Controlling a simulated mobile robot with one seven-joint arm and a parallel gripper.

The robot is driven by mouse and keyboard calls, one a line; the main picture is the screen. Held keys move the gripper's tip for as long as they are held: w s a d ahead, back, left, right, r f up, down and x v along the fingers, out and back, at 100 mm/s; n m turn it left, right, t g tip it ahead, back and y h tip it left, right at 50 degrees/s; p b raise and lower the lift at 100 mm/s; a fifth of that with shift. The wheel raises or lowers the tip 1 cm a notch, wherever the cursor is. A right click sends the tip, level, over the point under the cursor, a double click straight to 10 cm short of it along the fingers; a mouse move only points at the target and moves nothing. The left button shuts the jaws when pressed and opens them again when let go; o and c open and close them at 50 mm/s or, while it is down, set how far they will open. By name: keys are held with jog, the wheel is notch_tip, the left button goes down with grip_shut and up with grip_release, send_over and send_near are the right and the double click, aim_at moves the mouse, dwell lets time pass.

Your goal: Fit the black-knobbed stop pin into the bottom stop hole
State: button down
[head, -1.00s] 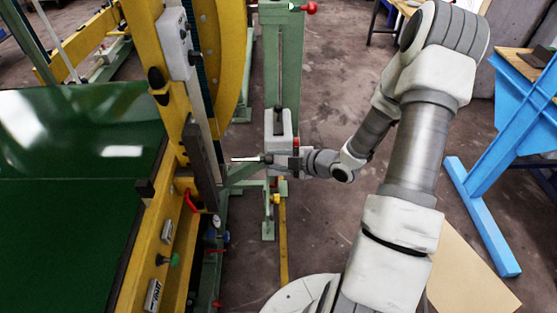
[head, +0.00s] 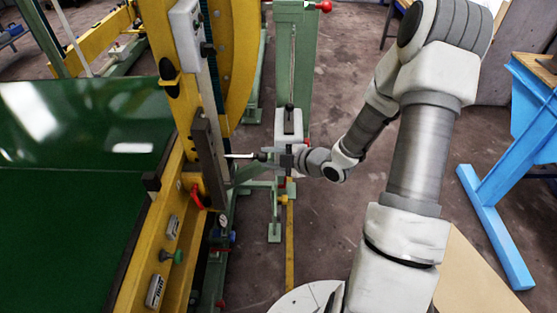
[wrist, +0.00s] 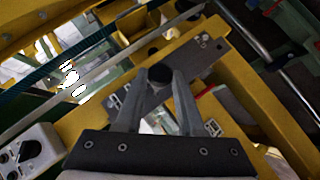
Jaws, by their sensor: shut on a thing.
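My gripper (head: 272,156) is shut on the black-knobbed stop pin. The pin's bright metal shank (head: 240,156) points left from the gripper in the head view, roughly level. Its tip is close to the dark grey bar (head: 208,165) on the yellow frame, but I cannot tell whether they touch. In the wrist view, the black knob (wrist: 160,76) sits between the fingertips of my gripper (wrist: 158,90), in front of a grey plate (wrist: 192,62). The shank is hidden behind the knob there. I cannot make out the bottom stop hole.
The yellow frame (head: 186,120) with a white control box (head: 186,32) stands left of my gripper. A green post (head: 293,60) with a red knob (head: 324,6) stands behind it. A red handle (head: 197,197) and a green knob (head: 178,257) stick out lower down.

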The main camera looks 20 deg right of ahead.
aim_at(229, 156)
jog(key=shift+w+a, duration=0.2)
jog(key=shift+a, duration=0.45)
jog(key=shift+b, duration=0.75)
dwell(1.3)
jog(key=shift+w+a+b, duration=0.45)
jog(key=shift+a+b, duration=0.35)
jog(key=shift+a, duration=0.65)
jog(key=shift+w+a+b, duration=0.5)
jog(key=shift+a+b, duration=0.35)
jog(key=shift+a, duration=0.55)
jog(key=shift+w+a+b, duration=0.45)
jog(key=shift+a+b, duration=0.35)
jog(key=shift+a, duration=0.65)
jog(key=shift+c, duration=2.2)
grip_release()
jog(key=shift+r, duration=0.1)
jog(key=p+v, duration=1.1)
jog(key=v, duration=0.4)
jog(key=shift+r, duration=0.4)
